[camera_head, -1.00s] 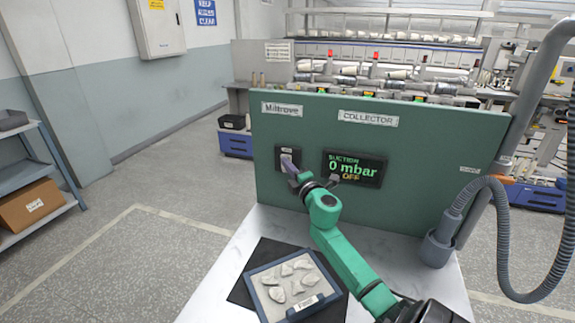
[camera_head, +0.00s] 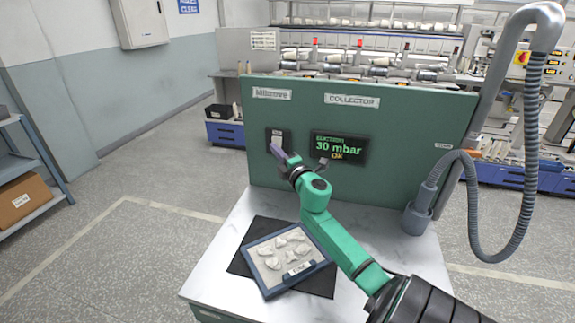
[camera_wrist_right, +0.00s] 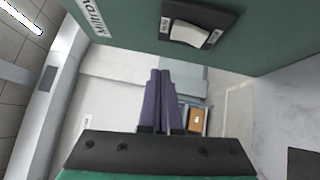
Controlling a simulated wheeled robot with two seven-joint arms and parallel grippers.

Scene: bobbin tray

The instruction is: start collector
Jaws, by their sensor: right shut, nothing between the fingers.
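The green collector panel (camera_head: 400,125) stands upright at the back of the white worktop. Its display (camera_head: 339,148) reads suction 30 mbar, OK. The white rocker switch (camera_head: 277,142) sits in a dark plate left of the display; it also shows at the top of the right wrist view (camera_wrist_right: 188,34). My right gripper (camera_head: 276,151) is shut and empty, its purple fingertips just below the switch in the head view. In the wrist view the shut fingers (camera_wrist_right: 160,74) appear below the switch, apart from it. My left gripper is not in view.
A blue-rimmed tray (camera_head: 272,291) with several pale pieces lies on a black mat (camera_head: 318,283) on the worktop (camera_head: 215,268). A grey hose (camera_head: 473,213) and pipe stand at the right. A shelf (camera_head: 38,180) is at far left.

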